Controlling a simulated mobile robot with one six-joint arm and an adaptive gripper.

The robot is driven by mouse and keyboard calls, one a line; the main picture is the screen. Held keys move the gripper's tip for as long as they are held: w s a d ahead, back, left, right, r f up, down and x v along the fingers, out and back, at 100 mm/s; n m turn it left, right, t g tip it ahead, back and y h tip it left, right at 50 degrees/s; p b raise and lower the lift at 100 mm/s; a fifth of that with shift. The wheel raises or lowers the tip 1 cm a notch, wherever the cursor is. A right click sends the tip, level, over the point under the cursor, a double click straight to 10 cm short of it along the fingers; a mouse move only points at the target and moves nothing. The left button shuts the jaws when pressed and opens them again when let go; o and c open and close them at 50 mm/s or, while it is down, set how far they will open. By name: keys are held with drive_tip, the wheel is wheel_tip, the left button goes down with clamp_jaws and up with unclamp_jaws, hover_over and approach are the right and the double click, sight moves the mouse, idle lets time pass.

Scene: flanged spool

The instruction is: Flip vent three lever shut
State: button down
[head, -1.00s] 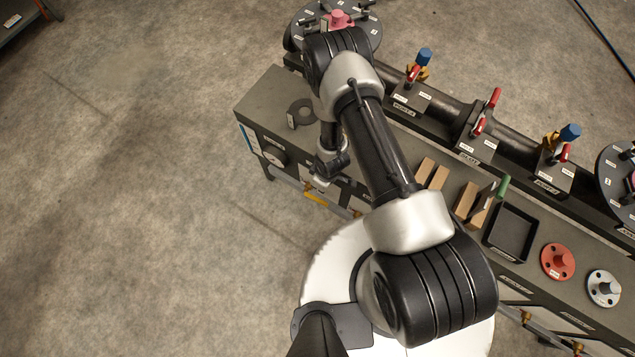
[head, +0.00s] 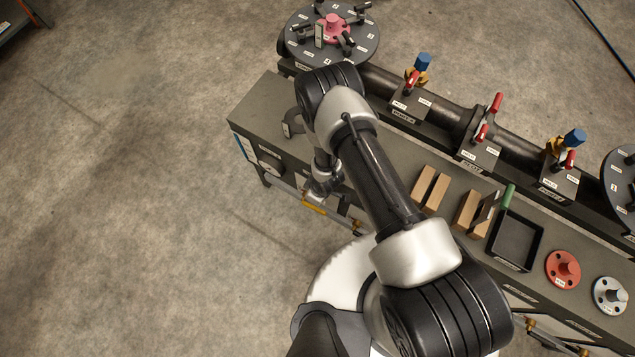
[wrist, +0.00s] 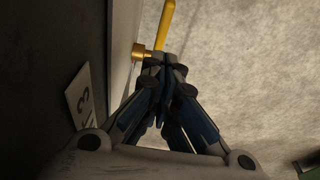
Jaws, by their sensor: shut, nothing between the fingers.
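The yellow lever (wrist: 166,22) of a valve shows at the top of the wrist view, running up out of frame. Its lower end is close to a brass fitting (wrist: 138,50) on the bench's front panel. A white label with a 3 (wrist: 80,97) is on the panel beside it. My gripper (wrist: 164,64) is shut and empty, its fingertips just below the lever's lower end; whether they touch it I cannot tell. In the head view, a yellow lever (head: 314,208) shows below my gripper (head: 322,190) at the bench front, partly hidden by my arm.
The bench (head: 262,105) carries wooden blocks (head: 430,188), a black tray (head: 515,243), a red flange (head: 563,268) and a grey flange (head: 610,295). A pipe with red-handled clamps runs along its back. The concrete floor (head: 130,200) to the left is clear.

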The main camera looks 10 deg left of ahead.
sight(318, 209)
wheel_tip(318, 209, down, 7)
drive_tip(key=shift+r+b, duration=0.2)
drive_tip(key=shift+b, duration=0.85)
drive_tip(key=shift+d+f, duration=0.15)
drive_tip(key=shift+f, duration=0.5)
drive_tip(key=f+b, duration=0.1)
drive_tip(key=d+f+b, duration=0.1)
drive_tip(key=shift+s+d+f+b, duration=0.1)
drive_tip(key=shift+s+d+b, duration=0.2)
drive_tip(key=shift+s+b, duration=0.1)
drive_tip(key=shift+r, duration=0.2)
